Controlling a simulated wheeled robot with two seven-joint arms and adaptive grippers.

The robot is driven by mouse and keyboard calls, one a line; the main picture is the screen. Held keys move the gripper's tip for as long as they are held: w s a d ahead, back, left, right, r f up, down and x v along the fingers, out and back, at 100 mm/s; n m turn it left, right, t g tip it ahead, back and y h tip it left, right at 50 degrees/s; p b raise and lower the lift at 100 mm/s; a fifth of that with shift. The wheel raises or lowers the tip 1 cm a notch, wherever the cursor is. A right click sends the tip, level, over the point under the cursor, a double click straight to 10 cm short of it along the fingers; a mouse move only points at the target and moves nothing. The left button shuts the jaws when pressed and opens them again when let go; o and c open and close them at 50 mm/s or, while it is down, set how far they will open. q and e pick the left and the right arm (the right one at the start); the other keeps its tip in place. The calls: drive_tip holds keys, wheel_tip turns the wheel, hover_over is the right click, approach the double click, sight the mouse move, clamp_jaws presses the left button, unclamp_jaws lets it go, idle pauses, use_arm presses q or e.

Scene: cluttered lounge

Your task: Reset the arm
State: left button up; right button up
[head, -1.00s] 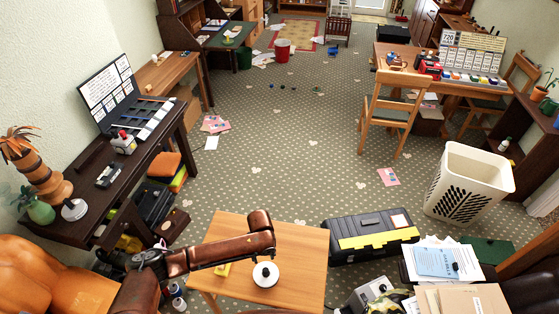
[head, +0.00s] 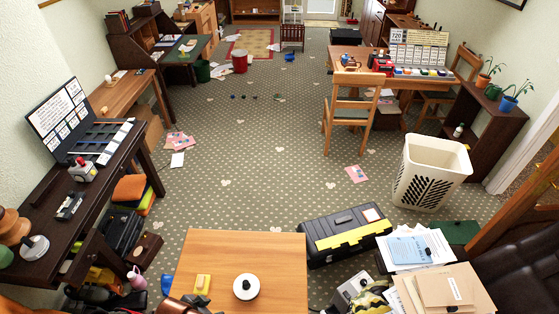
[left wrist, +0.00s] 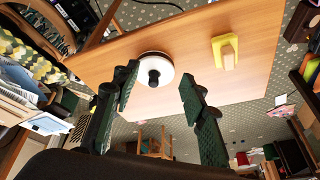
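My left gripper (left wrist: 157,78) shows in the left wrist view with its two dark green fingers spread apart and nothing between them. It points toward the low wooden table (left wrist: 200,45), and the fingers are apart from the things on it. In the head view only a small brown piece of my left arm shows at the bottom edge by the table (head: 275,275). A white round object with a black knob (head: 246,287) sits on the table, also in the left wrist view (left wrist: 154,66). A yellow block-like object (head: 203,283) lies left of it. My right gripper is not in view.
A black and yellow toolbox (head: 346,236) lies right of the table. Papers and folders (head: 440,285) are piled at the lower right. A white basket (head: 432,170) stands beyond. A dark desk (head: 60,220) lines the left wall. The carpet in the middle is mostly clear.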

use_arm(q)
drive_tip(key=s+a+r+n+y, duration=0.25)
drive_tip(key=s+a+n, duration=0.45)
drive_tip(key=s+a, duration=0.4)
wheel_tip(320, 180, down, 31)
drive_tip(key=g+b, duration=0.2)
drive_tip(key=s+f+g+b, duration=0.1)
drive_tip(key=s+f, duration=1.9)
drive_tip(key=shift+d+f+m+b, duration=0.25)
drive_tip(key=shift+f+m+b, duration=0.05)
drive_tip(key=shift+f+m, duration=0.1)
